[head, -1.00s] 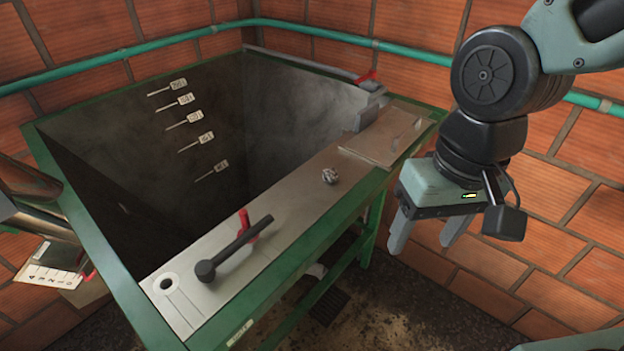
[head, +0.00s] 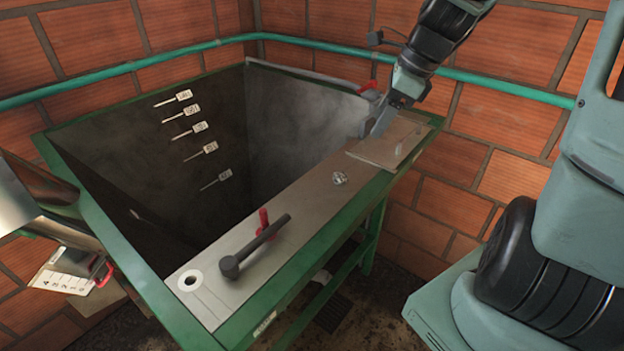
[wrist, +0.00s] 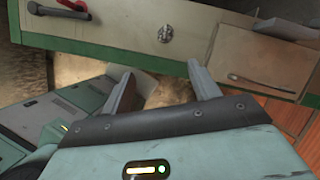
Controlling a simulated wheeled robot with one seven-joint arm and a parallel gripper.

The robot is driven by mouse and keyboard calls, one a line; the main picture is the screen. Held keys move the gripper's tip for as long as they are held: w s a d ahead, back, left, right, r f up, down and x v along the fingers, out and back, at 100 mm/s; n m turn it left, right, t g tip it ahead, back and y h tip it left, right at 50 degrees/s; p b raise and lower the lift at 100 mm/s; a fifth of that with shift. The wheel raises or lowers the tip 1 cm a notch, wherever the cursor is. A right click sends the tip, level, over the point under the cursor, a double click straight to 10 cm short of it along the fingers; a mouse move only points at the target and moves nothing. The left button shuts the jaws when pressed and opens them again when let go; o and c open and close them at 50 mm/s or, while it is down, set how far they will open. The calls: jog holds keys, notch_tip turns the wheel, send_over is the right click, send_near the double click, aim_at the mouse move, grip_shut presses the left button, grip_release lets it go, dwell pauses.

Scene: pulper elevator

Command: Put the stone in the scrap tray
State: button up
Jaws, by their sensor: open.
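The stone is a small, lumpy, grey-silver piece (head: 340,178) lying on the metal ledge along the pit's front; it also shows in the wrist view (wrist: 165,33). My gripper (head: 380,122) is above the ledge's far end in the head view, beyond and to the right of the stone. Its fingers (wrist: 162,88) are apart with nothing between them, and the stone is ahead of them in the wrist view. No scrap tray is clearly recognisable. A flat tan panel with a thin handle (head: 392,146) lies on the ledge; I cannot tell whether it covers a tray.
A dark lever with a red part (head: 255,245) lies on the ledge nearer the front, close to a round hole (head: 190,280). The deep open pit (head: 190,190) is left of the ledge. A green frame (head: 300,260) edges it. Brick walls (head: 450,180) stand behind.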

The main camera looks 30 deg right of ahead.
send_near(343, 174)
jog(key=shift+w+a+f+m+p, duration=0.15)
jog(key=shift+a+f, duration=0.2)
jog(key=shift+f, duration=0.25)
jog(key=shift+s+a+f+m+p, duration=0.15)
jog(key=shift+a+f, duration=0.2)
jog(key=shift+f, duration=0.3)
jog(key=shift+w+d+p+x, duration=0.15)
jog(key=shift+p+x, duration=0.1)
jog(key=shift+x, duration=0.75)
jog(key=shift+w+d+p+x, duration=0.1)
jog(key=shift+p+x, duration=0.15)
jog(key=shift+x, duration=0.75)
jog(key=shift+w+d+p+x, duration=0.15)
jog(key=shift+p+x, duration=0.1)
jog(key=shift+x, duration=0.8)
jog(key=c, duration=1.1)
jog(key=shift+c, duration=0.2)
jog(key=shift+r, duration=0.1)
notch_tip(343, 174, up, 10)
jog(key=b, duration=0.1)
jog(key=shift+b, duration=0.3)
